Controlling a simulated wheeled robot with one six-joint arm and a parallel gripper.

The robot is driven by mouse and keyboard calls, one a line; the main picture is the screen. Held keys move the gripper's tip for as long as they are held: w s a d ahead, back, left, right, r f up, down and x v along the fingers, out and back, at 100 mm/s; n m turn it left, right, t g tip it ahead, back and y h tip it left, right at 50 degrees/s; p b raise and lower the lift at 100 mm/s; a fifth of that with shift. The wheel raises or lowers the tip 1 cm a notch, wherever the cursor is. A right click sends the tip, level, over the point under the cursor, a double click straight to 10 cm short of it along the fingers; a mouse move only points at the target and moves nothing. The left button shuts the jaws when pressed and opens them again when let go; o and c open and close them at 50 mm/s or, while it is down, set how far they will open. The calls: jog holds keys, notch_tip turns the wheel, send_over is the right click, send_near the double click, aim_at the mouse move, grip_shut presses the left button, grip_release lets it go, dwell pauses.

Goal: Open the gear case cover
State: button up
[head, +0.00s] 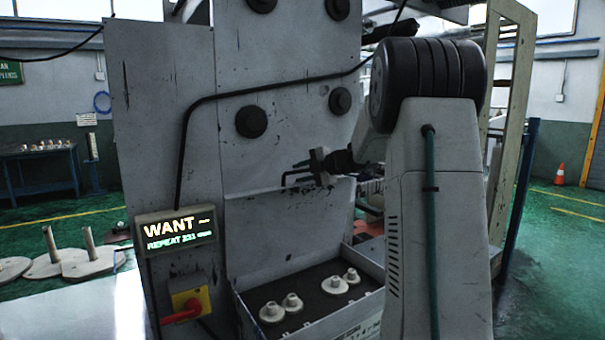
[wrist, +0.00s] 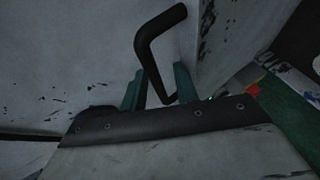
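The gear case cover appears to be the scuffed grey panel (head: 285,228) low on the machine front, above a parts tray. A thin black bent handle (head: 284,181) stands out near its top edge. It also shows in the wrist view as a black bar (wrist: 150,62). My gripper (head: 318,168) is at the handle, reaching in from the right. In the wrist view, my two green fingers (wrist: 160,90) stand apart with the lower end of the bar between them. A gap shows beside the bar, and I cannot tell whether either finger touches it. The cover looks shut.
The tray (head: 312,326) below holds several pale flanged parts (head: 334,284). A lit sign (head: 178,229) and a red-handled switch (head: 186,304) are at the left. A black pipe (head: 268,88) crosses the panel above. Pale discs with posts (head: 90,262) stand further left.

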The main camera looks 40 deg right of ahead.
jog(key=v, duration=0.7)
jog(key=shift+s, duration=0.3)
jog(key=shift+d+r, duration=0.1)
jog(key=s+a+f+n+g+y, duration=0.1)
jog(key=s+a+f+n+g, duration=0.35)
jog(key=a+n, duration=0.65)
jog(key=s+a+f+n+g+y, duration=0.1)
jog(key=s+a+f+n+g, duration=0.4)
jog(key=n, duration=1)
jog(key=s+a+f+n+g+h, duration=0.1)
jog(key=s+a+n+h, duration=0.4)
jog(key=s+a+n, duration=1.6)
jog(key=s+n+g, duration=0.1)
jog(key=s+n, duration=0.1)
jog(key=n, duration=0.3)
jog(key=shift+s+f+n+g+h, duration=0.3)
jog(key=shift+s+f+g, duration=0.05)
jog(key=shift+s+f, duration=0.05)
